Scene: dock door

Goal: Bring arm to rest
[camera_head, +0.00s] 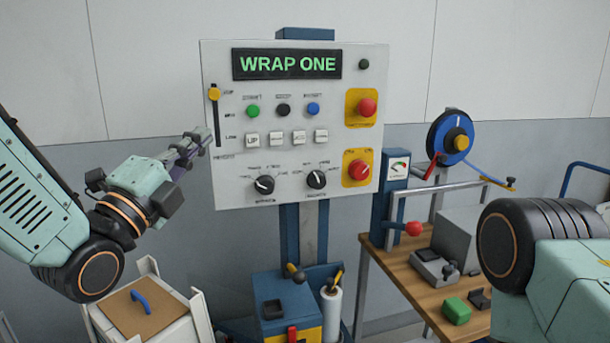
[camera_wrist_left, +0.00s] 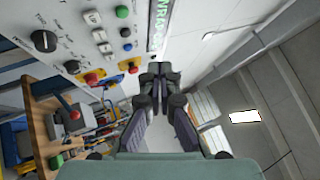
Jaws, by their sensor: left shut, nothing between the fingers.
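My left gripper (camera_head: 190,147) is in the air just left of the control panel (camera_head: 225,180) in the head view. Its fingers are shut and hold nothing. In the left wrist view the closed fingers (camera_wrist_left: 158,75) point away from the camera, with the panel (camera_wrist_left: 75,18) along the upper left. I cannot tell whether the fingertips touch the panel's left edge. My right arm (camera_head: 540,270) shows at the right edge of the head view, but its gripper is out of view.
The panel has a lit WRAP ONE display (camera_head: 287,64), coloured buttons, knobs and two red stop buttons. A wooden bench (camera_head: 400,285) with a blue reel (camera_head: 450,137) stands at right. A white crate with a brown lid (camera_head: 145,310) stands below my left arm.

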